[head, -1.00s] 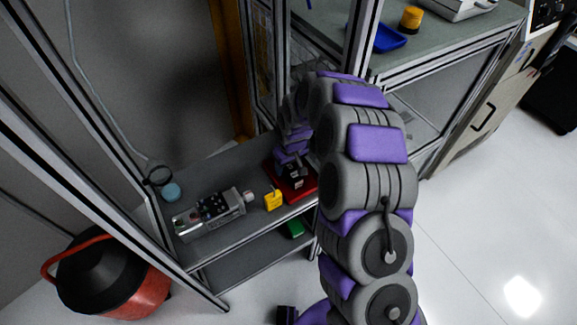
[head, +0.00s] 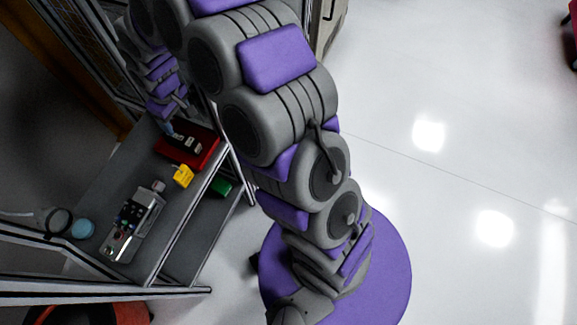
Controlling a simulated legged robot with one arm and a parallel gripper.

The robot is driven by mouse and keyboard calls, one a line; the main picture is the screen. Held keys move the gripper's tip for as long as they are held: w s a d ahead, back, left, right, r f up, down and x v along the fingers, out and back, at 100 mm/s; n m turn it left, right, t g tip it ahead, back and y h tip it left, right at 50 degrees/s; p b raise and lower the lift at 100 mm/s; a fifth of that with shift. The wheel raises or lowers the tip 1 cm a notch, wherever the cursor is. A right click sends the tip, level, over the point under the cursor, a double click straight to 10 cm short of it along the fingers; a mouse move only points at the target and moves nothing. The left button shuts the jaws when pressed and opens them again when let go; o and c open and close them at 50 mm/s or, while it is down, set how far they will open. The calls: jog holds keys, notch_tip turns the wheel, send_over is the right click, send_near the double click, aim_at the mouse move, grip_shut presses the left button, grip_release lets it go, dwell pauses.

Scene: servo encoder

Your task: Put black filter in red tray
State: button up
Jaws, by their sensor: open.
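The red tray (head: 205,153) lies on the shelf at the left. Small dark pieces with pale faces (head: 191,144) lie in it; I cannot tell if one of them is the black filter. A black ring (head: 59,221) lies at the far left of the shelf, beside a light blue disc; it may be the filter, but it is too small to be sure. My gripper (head: 170,126) is over the back left part of the tray, pointing down. Its fingers are small and partly blurred; it is open and I see nothing held in it.
A yellow block (head: 183,176) sits just in front of the tray. A grey device (head: 133,223) with knobs stands nearer, with the light blue disc (head: 82,229) to its left. A green item (head: 221,186) is on the lower shelf. Metal frame posts surround the shelf.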

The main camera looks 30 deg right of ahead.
jog(key=s+d+r+m, duration=0.1)
jog(key=s+d+r, duration=0.25)
jog(key=s, duration=0.25)
jog(key=s+d+r+m+g, duration=0.1)
jog(key=s+d+r, duration=0.25)
jog(key=s, duration=0.25)
jog(key=s+d+r+m, duration=0.1)
jog(key=s+d+r, duration=0.2)
jog(key=s+r, duration=0.25)
jog(key=s+d+m+g, duration=0.1)
jog(key=s+d, duration=0.1)
jog(key=s, duration=0.7)
jog(key=s+d+r+m+h, duration=0.1)
jog(key=s+d+m, duration=0.1)
jog(key=s, duration=0.8)
jog(key=shift+d+r+g, duration=0.3)
jog(key=shift+d+g, duration=0.05)
jog(key=shift+g, duration=0.05)
jog(key=shift+c, duration=0.3)
